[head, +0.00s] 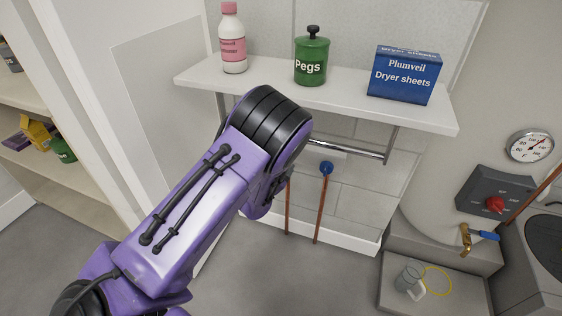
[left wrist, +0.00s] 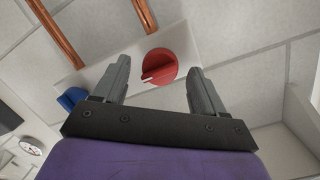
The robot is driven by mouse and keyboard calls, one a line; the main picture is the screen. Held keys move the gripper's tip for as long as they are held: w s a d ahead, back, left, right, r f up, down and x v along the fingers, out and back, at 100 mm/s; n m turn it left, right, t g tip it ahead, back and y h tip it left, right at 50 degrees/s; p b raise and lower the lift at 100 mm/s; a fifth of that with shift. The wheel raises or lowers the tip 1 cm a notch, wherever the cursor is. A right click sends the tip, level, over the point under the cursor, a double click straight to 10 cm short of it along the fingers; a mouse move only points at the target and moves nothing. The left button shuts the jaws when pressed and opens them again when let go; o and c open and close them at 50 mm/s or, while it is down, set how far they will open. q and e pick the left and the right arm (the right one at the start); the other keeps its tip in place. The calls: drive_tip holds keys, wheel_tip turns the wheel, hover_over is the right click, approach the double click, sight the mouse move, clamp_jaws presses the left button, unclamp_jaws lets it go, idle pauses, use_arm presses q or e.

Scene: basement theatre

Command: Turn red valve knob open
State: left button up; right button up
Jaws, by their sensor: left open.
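The red valve knob (left wrist: 160,67) is round with a raised bar grip, on a pale plate (left wrist: 183,42) at the wall, in the left wrist view. My left gripper (left wrist: 158,65) is open. Its two grey fingers appear on either side of the red knob with a gap on each side; I cannot tell how deep they reach. In the head view my purple arm hides this knob and most of the gripper. My right gripper is in neither view.
A blue knob (head: 326,167) with copper pipes (head: 321,212) sits beside it, under a white shelf (head: 310,92) and rail (head: 350,148). The shelf holds a bottle (head: 232,40), pegs jar (head: 311,58) and dryer-sheets box (head: 404,76). Another red dial (head: 494,205) is on the heater's control box.

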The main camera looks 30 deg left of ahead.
use_arm(q)
drive_tip(key=p+v, duration=0.1)
drive_tip(key=v, duration=0.8)
drive_tip(key=shift+s, duration=0.4)
drive_tip(key=shift+r, duration=0.1)
drive_tip(key=s+d+f+n+g, duration=0.2)
drive_tip(key=s+f+n+g, duration=0.45)
drive_tip(key=s+f, duration=0.6)
drive_tip(key=s+d+f+n+g, duration=0.3)
drive_tip(key=s+f+n+g, duration=0.35)
drive_tip(key=s, duration=0.95)
wheel_tip(320, 180, up, 20)
drive_tip(key=m+p, duration=0.2)
drive_tip(key=p, duration=2.1)
drive_tip(key=shift+w+a+h, duration=0.3)
drive_tip(key=shift+w+a, duration=0.05)
drive_tip(key=shift+w, duration=0.05)
drive_tip(key=shift+r, duration=0.15)
